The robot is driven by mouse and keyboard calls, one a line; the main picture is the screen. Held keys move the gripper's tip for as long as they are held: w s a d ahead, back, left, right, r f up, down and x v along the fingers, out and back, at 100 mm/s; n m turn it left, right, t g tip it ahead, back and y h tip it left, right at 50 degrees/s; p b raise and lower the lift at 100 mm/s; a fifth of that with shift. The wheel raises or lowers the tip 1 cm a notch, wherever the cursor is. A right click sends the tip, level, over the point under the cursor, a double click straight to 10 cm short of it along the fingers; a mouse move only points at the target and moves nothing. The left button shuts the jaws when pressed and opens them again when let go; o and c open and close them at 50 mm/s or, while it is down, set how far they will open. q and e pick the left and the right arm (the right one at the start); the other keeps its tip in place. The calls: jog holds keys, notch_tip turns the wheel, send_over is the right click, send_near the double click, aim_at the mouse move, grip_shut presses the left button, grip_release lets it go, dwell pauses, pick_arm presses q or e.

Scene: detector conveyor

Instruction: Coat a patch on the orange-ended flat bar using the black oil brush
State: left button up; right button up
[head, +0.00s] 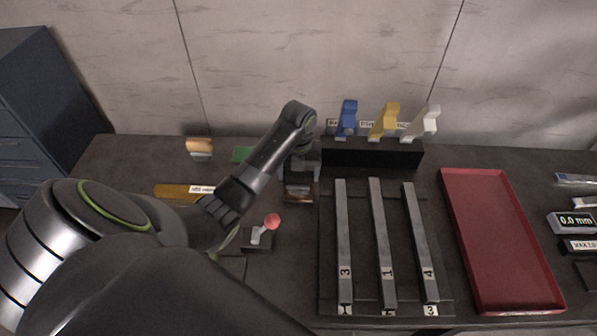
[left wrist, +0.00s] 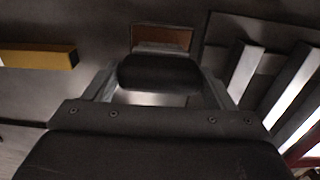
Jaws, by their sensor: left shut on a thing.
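My left gripper (head: 303,168) reaches over the table left of the bar rack. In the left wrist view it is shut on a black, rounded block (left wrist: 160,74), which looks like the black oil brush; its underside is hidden. Three grey flat bars lie side by side, marked 3 (head: 344,240), 1 (head: 382,240) and 4 (head: 421,240). I see no orange end on them, so I cannot tell which is the orange-ended one. A brown plate with a pale edge (head: 299,191) lies just below the gripper; it also shows in the left wrist view (left wrist: 162,39). My right gripper is not in view.
A yellow bar (head: 172,191) and a small stand with a red ball (head: 272,221) lie left of the rack. Blue (head: 347,119), yellow (head: 386,120) and white (head: 421,123) holders stand behind it. A red tray (head: 503,240) and a gauge (head: 574,220) are at right.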

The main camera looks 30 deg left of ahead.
pick_arm(q)
jog(key=shift+s+p, duration=0.1)
jog(key=shift+p, duration=0.3)
dwell(1.3)
notch_tip(320, 180, up, 7)
jog(key=p, duration=0.7)
jog(key=shift+p, duration=0.35)
jog(key=shift+r, duration=0.1)
